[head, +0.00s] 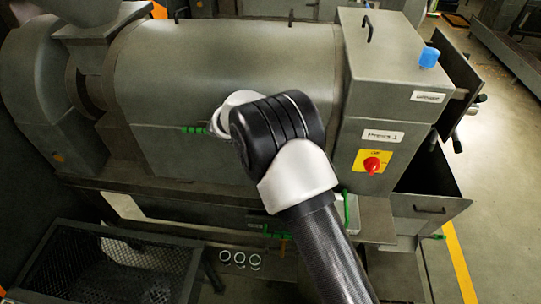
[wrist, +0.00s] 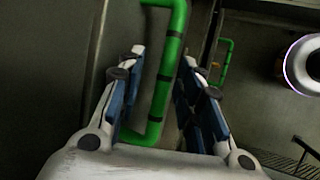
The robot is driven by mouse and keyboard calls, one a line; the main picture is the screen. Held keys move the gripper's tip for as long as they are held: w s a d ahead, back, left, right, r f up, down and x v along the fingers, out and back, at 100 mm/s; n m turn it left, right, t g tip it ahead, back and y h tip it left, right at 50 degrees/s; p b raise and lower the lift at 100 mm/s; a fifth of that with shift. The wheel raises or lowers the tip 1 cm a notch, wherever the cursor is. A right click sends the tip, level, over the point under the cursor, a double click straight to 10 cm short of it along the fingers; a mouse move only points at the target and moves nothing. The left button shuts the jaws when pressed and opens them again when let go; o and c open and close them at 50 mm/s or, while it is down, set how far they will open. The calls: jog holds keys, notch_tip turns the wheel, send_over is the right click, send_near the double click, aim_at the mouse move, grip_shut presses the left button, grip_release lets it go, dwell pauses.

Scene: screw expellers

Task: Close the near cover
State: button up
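The large grey rounded cover (head: 220,75) lies along the press in the head view, with a green grip (head: 195,129) at its lower edge. My gripper is hidden behind my arm in that view. In the wrist view my gripper (wrist: 164,58) is open, with its blue-padded fingers apart. A green bar handle (wrist: 160,100) runs between the fingers, with visible gaps beside it. A dark panel (wrist: 45,60) fills the left of the wrist view. I cannot tell which green handle of the head view this is.
The grey control box (head: 395,115) with a red knob (head: 372,164) stands right of the cover. An open drawer-like box (head: 430,205) juts out at lower right. A mesh bin (head: 105,265) stands at lower left. Another green handle (wrist: 224,62) is farther back in the wrist view.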

jog(key=v, duration=1)
jog(key=s+d+r+m+g+y+b, duration=0.15)
jog(key=s+d+m+b, duration=0.25)
jog(key=s+d+b, duration=0.4)
jog(key=s+d+r+m+y+b, duration=0.1)
jog(key=s+d+r+m+b, duration=0.1)
jog(key=s+d+m+b, duration=0.6)
jog(key=s+d+f+m+b, duration=0.1)
jog(key=s+d+f+b, duration=0.1)
jog(key=s, duration=0.4)
jog(key=s+d+f+m+t+y+b, duration=0.1)
jog(key=s+d+f+m+b, duration=0.1)
jog(key=s+f, duration=0.3)
jog(key=s+d+f+m+y+b, duration=0.1)
jog(key=s+d+f+b, duration=0.2)
jog(key=s, duration=0.4)
jog(key=shift+d+f+m, duration=0.3)
jog(key=shift+d+f, duration=0.1)
jog(key=shift+d, duration=0.3)
jog(key=shift+s+t, duration=0.1)
jog(key=shift+t, duration=0.15)
jog(key=shift+c, duration=0.3)
